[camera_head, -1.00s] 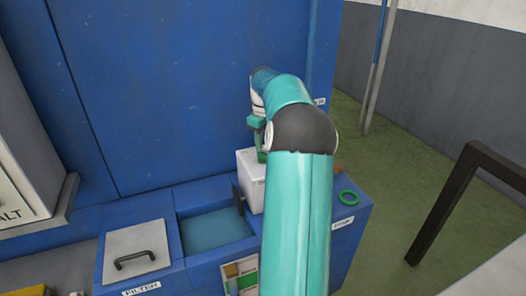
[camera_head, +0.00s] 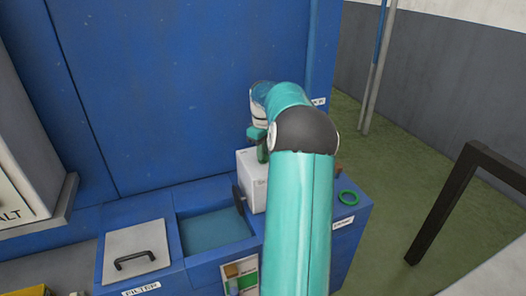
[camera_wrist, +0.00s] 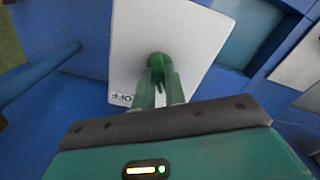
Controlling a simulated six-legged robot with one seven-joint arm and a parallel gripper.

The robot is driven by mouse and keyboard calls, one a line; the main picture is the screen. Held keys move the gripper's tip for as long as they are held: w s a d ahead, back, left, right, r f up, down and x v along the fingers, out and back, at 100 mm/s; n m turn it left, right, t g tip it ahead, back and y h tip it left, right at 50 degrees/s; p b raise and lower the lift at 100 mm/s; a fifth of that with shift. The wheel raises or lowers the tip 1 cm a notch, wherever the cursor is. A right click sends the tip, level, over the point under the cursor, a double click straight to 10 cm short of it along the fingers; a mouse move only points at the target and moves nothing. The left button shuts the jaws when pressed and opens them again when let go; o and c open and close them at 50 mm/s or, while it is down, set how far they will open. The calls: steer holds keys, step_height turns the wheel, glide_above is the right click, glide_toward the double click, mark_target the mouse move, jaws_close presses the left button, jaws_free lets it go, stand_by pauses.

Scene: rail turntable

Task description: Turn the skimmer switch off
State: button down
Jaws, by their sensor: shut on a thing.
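The skimmer switch box is a white box (camera_head: 251,176) on the blue unit, partly hidden behind my arm in the head view. In the wrist view, its white face (camera_wrist: 130,45) carries the word OFF, seen upside down, near its lower left corner. A green switch lever (camera_wrist: 157,62) stands out from this face. My gripper (camera_wrist: 160,88) is shut on the lever, with green fingers either side of it. My gripper also shows in the head view (camera_head: 262,148), at the top of the white box. The lever's exact setting is hard to tell.
A blue basin (camera_head: 214,230) and a grey FILTER lid (camera_head: 138,250) with a black handle lie left of the box. A green ring (camera_head: 349,198) lies to the right. A tall blue panel (camera_head: 180,90) stands behind. A dark rail (camera_head: 445,200) stands at right.

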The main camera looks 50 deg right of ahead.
steer(key=shift+m, duration=0.4)
steer(key=m, duration=1.1)
stand_by(0.4)
steer(key=c, duration=1.5)
jaws_free()
steer(key=shift+o, duration=0.2)
step_height(320, 180, up, 14)
